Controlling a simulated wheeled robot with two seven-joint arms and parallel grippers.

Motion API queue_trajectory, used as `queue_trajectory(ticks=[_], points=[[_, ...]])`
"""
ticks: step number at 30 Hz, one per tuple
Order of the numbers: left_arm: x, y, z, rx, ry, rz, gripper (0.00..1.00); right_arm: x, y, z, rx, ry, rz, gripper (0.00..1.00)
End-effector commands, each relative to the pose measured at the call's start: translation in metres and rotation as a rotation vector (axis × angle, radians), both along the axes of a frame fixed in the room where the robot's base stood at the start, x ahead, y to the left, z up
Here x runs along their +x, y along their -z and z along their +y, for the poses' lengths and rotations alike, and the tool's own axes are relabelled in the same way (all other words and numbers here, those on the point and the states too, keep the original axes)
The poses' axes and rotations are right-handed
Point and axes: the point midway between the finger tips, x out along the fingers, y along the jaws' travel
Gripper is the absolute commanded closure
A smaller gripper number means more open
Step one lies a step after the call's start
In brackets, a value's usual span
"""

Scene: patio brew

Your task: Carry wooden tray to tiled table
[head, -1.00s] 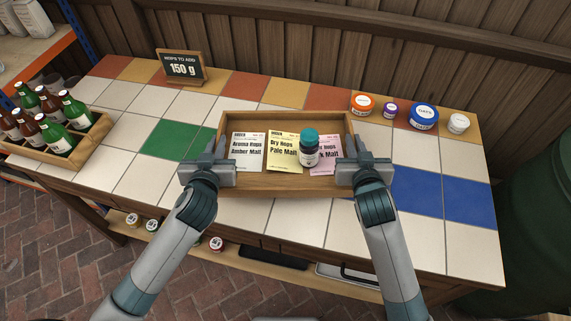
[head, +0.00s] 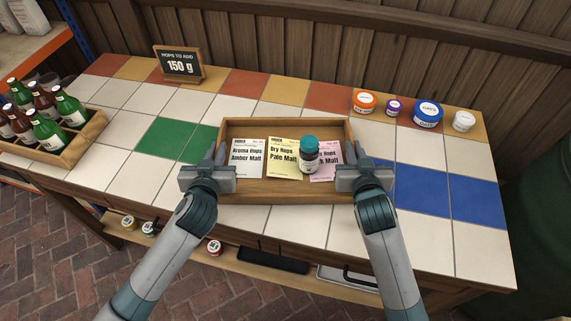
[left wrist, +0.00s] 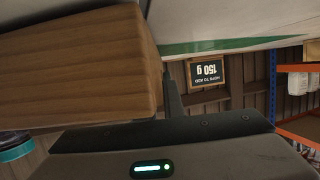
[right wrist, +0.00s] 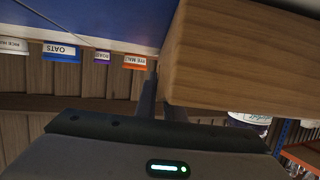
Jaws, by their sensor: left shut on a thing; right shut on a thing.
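The wooden tray (head: 285,192) is over the front middle of the tiled table (head: 322,225), level in the head view. I cannot tell whether it touches the tiles. My left gripper (head: 215,165) is shut on the tray's left wall, also seen in the left wrist view (left wrist: 80,75). My right gripper (head: 352,165) is shut on its right wall, which shows in the right wrist view (right wrist: 235,60).
A wooden crate of bottles (head: 75,152) stands at the table's left. A sign reading 150 g (head: 179,66) stands at the back left. Several lidded tubs, including a blue one (head: 428,114), line the back right. Tiles around the tray are clear.

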Motion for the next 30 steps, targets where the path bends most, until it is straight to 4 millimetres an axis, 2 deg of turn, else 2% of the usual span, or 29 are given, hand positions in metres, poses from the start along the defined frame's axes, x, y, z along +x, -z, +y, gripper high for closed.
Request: queue_trajectory(ticks=[2,3,5,6,20,26,30], points=[[0.001,0.004,0.003,0.003,-0.004,-0.002,1.0,0.001,0.004,-0.002,-0.003,0.003,-0.003,1.0],[0.001,0.006,0.003,0.004,-0.005,0.0,0.89,0.0,0.006,-0.002,-0.003,0.003,0.0,0.89],[0.001,0.004,0.003,0.004,-0.005,0.0,0.75,0.0,0.004,-0.002,-0.003,0.003,0.0,0.75],[0.0,0.004,0.002,0.003,-0.004,0.0,0.73,0.0,0.004,-0.002,-0.003,0.003,0.0,0.73],[-0.007,0.002,0.0,-0.001,-0.001,0.001,0.73,0.0,0.004,0.0,0.0,0.001,0.0,0.73],[-0.03,-0.004,0.0,-0.002,-0.001,0.001,0.73,0.0,0.004,0.0,0.0,0.0,0.0,0.73],[-0.052,-0.011,0.0,-0.001,-0.001,0.001,0.73,0.0,0.004,0.0,0.0,0.0,0.0,0.73]])
